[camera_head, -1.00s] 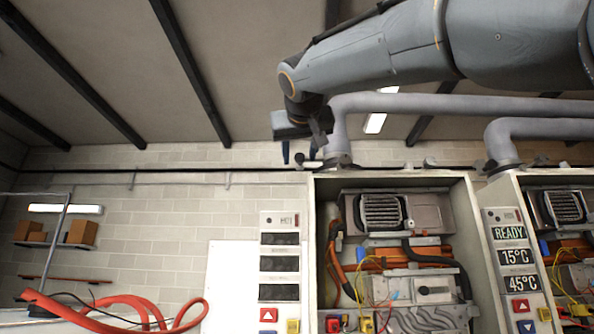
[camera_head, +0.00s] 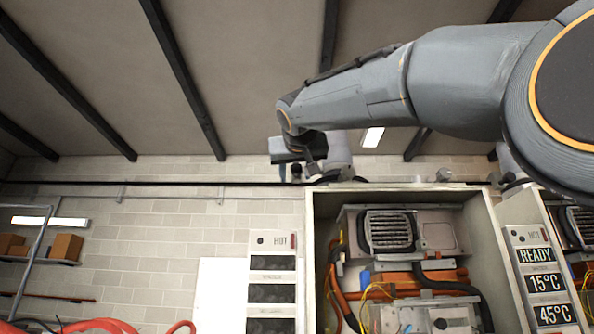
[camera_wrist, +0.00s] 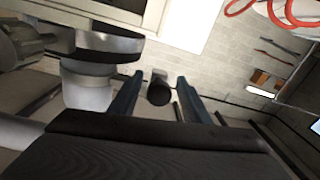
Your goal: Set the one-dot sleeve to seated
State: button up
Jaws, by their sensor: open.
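My gripper (camera_wrist: 160,100) is open, with its two dark blue fingers on either side of a short dark round knob (camera_wrist: 159,91). I cannot tell whether the fingers touch it. The knob sits by a small grey block. In the head view my gripper (camera_head: 296,172) hangs over the top left of the open heater cabinet (camera_head: 401,192). A pale pipe with a dark collar (camera_wrist: 88,68) shows left of the fingers in the wrist view. It may be the sleeve. No dot mark is readable, and my arm hides most of the pipe in the head view.
A panel (camera_head: 272,285) with dark displays is left of the first cabinet. Red hose (camera_head: 95,325), a shelf with boxes (camera_head: 66,247) and bare wall lie further left.

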jog(key=shift+w+p, duration=0.45)
jog(key=shift+w, duration=0.65)
grip_shut()
jog(key=shift+w+f+b, duration=0.1)
jog(key=shift+f+b, duration=1.6)
jog(key=shift+b, duration=0.25)
grip_release()
jog(key=shift+a, duration=0.15)
jog(key=shift+r, duration=0.1)
